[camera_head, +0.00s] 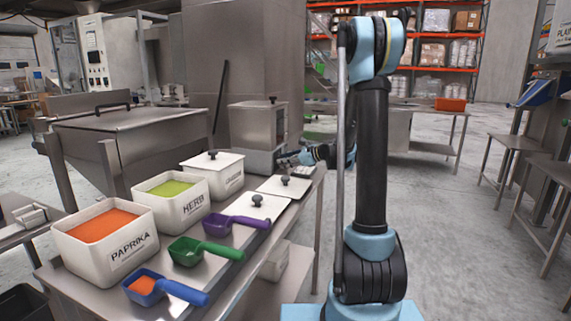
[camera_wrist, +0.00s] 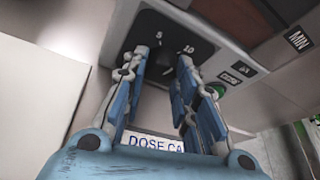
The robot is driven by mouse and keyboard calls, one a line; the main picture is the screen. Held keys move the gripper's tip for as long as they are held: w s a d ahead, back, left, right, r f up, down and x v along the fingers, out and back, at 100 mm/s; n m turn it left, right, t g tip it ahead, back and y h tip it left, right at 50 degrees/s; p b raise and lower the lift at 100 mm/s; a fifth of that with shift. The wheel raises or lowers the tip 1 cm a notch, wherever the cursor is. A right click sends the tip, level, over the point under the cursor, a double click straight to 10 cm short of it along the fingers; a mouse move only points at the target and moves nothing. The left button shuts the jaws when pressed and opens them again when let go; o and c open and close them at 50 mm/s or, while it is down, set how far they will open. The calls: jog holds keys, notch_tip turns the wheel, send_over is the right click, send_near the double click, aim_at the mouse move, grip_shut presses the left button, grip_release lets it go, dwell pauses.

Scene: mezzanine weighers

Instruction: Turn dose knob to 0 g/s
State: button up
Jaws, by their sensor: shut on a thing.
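The dose knob (camera_wrist: 164,66) is a dark knob on a black dial plate (camera_wrist: 178,37) marked 5 and 10, seen from below in the wrist view. My gripper (camera_wrist: 162,75) has its blue fingers on both sides of the knob, shut on it. The fingers hide most of the knob, and I cannot read its pointer or the 0 mark. In the head view the steel dosing machine (camera_head: 258,122) stands at the far end of the bench, with my gripper (camera_head: 290,157) at its right side. The knob is hidden there.
A "DOSE CA" label (camera_wrist: 153,145) shows below. Paprika (camera_head: 108,250) and herb (camera_head: 172,204) bins, a third lidded bin (camera_head: 213,175) and coloured scoops crowd the bench.

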jog(key=n+t, duration=0.2)
jog(key=n, duration=0.2)
jog(key=shift+f+t, duration=0.1)
jog(key=shift+t, duration=0.3)
jog(key=shift+f+n+t, duration=0.1)
jog(key=shift+n+t, duration=0.7)
jog(key=shift+n, duration=0.9)
jog(key=shift+s, duration=0.1)
jog(key=o, duration=1)
jog(key=v, duration=1.2)
jog(key=shift+f, duration=0.2)
jog(key=shift+o, duration=0.2)
